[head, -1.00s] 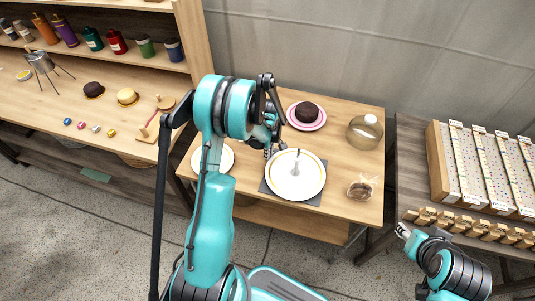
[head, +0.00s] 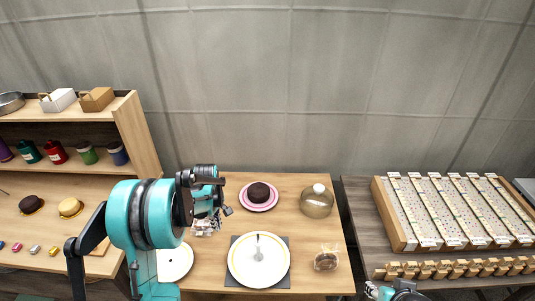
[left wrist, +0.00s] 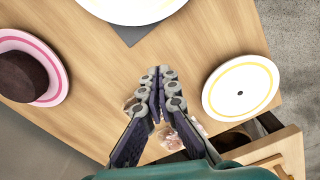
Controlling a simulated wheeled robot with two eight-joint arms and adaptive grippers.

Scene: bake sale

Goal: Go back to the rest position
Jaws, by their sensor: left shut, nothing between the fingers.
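My right gripper (head: 372,290) shows only in part at the bottom edge, in front of the right table. It is too small and cut off to tell its opening.
The small table (head: 320,258) bears a pink plate (head: 259,207) with a dark cake, a yellow-ringed plate (head: 258,284) on a grey mat, a white plate (head: 184,266), a glass dome (head: 317,204) and a bagged cookie (head: 326,261). Shelves stand left, a rack (head: 399,232) right.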

